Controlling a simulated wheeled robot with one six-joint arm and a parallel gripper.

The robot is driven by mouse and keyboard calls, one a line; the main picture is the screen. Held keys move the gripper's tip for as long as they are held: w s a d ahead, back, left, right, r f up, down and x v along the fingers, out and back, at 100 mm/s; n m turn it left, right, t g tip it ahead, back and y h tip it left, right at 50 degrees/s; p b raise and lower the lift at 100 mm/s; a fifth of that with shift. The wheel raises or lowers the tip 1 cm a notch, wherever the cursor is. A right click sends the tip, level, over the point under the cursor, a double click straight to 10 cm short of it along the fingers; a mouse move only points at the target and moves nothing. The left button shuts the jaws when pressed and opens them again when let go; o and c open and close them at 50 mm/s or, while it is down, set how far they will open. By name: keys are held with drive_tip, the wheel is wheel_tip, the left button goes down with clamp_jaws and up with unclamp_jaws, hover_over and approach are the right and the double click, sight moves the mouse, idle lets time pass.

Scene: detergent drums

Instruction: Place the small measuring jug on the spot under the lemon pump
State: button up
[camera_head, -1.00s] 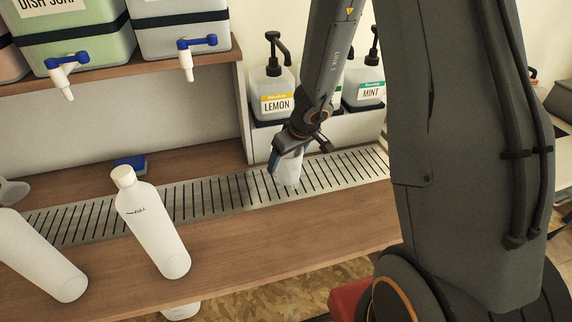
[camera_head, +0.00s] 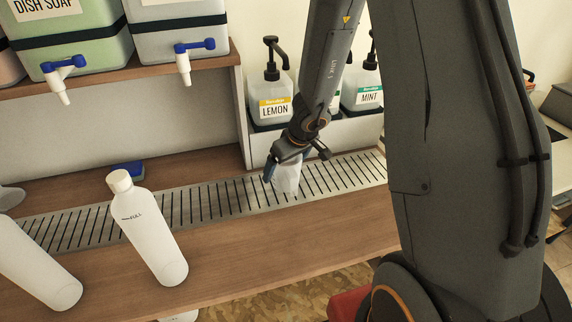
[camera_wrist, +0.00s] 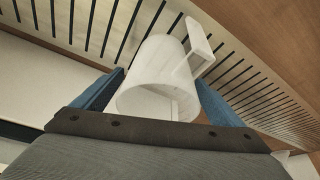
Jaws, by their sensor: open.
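The small measuring jug (camera_head: 287,182) is translucent white with a handle. It appears upright on the slotted metal drip grate (camera_head: 235,197), in front of and slightly right of the lemon pump bottle (camera_head: 268,91). My gripper (camera_head: 296,165) is open, with its blue fingers on either side of the jug. In the wrist view the jug (camera_wrist: 150,85) sits between the two fingers, its rim toward the camera and its handle (camera_wrist: 200,45) toward the upper right. Whether a finger still touches the jug cannot be told.
White bottles (camera_head: 150,235) stand at the front left. A blue sponge (camera_head: 128,169) lies behind the grate. Drums with taps (camera_head: 188,60) sit on the upper left shelf.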

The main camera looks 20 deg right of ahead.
drive_tip(key=shift+r, duration=0.1)
drive_tip(key=p+v, duration=0.4)
drive_tip(key=v, duration=0.8)
drive_tip(key=shift+s+a+r, duration=0.1)
drive_tip(key=shift+s, duration=0.15)
drive_tip(key=s+a+r+m+g+h, duration=0.1)
drive_tip(key=s+r+m+g, duration=0.2)
drive_tip(key=s, duration=1.4)
drive_tip(key=shift+s+r+m+h, duration=0.4)
drive_tip(key=shift+r+m, duration=0.1)
drive_tip(key=shift+m, duration=0.2)
drive_tip(key=shift+a, duration=0.1)
